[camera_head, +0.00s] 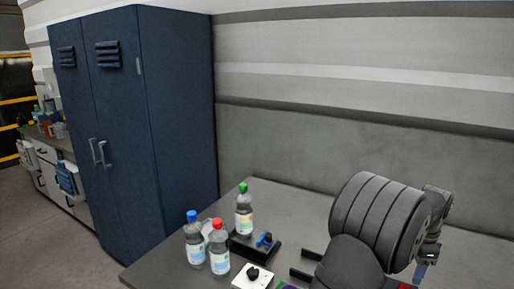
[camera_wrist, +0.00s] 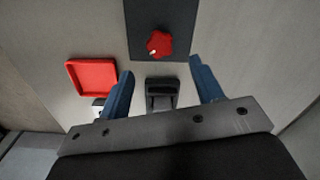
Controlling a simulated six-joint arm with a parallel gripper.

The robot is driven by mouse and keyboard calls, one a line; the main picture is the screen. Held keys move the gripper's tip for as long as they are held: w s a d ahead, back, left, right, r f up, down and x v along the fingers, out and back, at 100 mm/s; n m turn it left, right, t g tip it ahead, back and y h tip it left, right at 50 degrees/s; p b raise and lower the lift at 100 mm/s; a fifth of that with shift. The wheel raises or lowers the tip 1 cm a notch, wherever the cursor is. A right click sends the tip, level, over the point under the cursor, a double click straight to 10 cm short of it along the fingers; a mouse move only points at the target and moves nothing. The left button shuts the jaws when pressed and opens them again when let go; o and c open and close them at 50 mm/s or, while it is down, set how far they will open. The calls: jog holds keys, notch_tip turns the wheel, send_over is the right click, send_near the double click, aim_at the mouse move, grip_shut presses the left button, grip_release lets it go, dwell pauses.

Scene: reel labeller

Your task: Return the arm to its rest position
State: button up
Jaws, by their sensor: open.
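My gripper (camera_wrist: 162,65) shows in the wrist view, its two blue fingers spread apart with nothing held between them. It points down over a grey surface. A small black block-like part (camera_wrist: 160,92) lies below, in the gap between the fingers, apart from both. In the head view my large dark grey arm links fill the right side, above the table (camera_head: 160,264). I cannot make out the fingers clearly there.
Blue-capped (camera_head: 194,242) and red-capped (camera_head: 218,252) bottles stand at the table's left. A green-capped bottle (camera_head: 244,213) stands by a black base (camera_head: 262,250) with a blue knob. The wrist view shows a red tray (camera_wrist: 69,78) and red knob (camera_wrist: 159,43) on a dark plate.

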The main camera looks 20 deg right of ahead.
aim_at(406, 288)
notch_tip(406, 288, down, 8)
jog(key=shift+r, duration=0.15)
dwell(0.4)
notch_tip(406, 288, up, 17)
notch_tip(406, 288, down, 17)
jog(key=shift+f, duration=0.2)
jog(key=shift+r+n, duration=0.2)
jog(key=shift+n, duration=0.7)
jog(key=n, duration=1)
jog(key=shift+n, duration=2.2)
